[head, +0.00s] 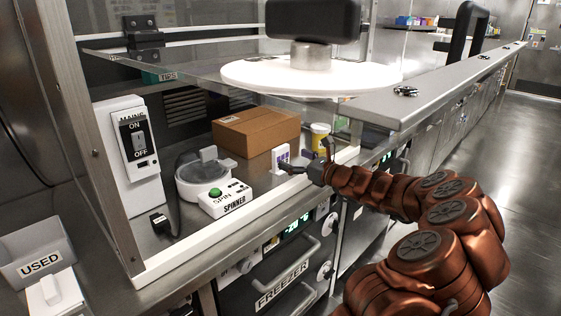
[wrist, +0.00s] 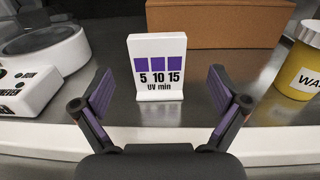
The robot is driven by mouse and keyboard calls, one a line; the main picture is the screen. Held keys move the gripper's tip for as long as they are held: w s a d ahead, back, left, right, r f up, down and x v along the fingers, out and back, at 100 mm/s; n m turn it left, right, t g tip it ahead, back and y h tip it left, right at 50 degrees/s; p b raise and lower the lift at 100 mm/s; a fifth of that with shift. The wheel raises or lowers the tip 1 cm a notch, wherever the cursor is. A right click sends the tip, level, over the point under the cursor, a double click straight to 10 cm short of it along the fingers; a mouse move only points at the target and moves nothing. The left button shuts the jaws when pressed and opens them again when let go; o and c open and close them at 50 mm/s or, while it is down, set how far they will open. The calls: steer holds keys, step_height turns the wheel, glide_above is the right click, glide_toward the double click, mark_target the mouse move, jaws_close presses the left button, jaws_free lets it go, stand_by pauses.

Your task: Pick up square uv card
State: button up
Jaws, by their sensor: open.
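The square UV card (wrist: 157,68) is a small white upright card on a base, with purple squares and "5 10 15 UV min" printed on it. It stands on the steel bench inside the cabinet, and it shows in the head view (head: 280,157) beside the cardboard box. My gripper (wrist: 161,95) is open and empty. In the wrist view its two purple-padded fingers spread to the left and right of the card, nearer to the camera. In the head view my gripper (head: 302,170) reaches in over the bench edge from the right, close to the card.
The spinner (head: 206,177) stands left of the card. A cardboard box (head: 256,132) is behind it, and a yellow waste container (wrist: 303,72) stands to the right. A white front ledge (head: 215,229) and the raised glass sash (head: 205,68) bound the opening. Bare steel surrounds the card.

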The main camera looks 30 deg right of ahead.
mark_target(283, 153)
steer(key=shift+r+x, duration=0.2)
steer(key=shift+x, duration=2.05)
steer(key=shift+a, duration=0.1)
steer(key=shift+s, duration=0.1)
steer(key=c, duration=1.2)
steer(key=shift+o, duration=0.2)
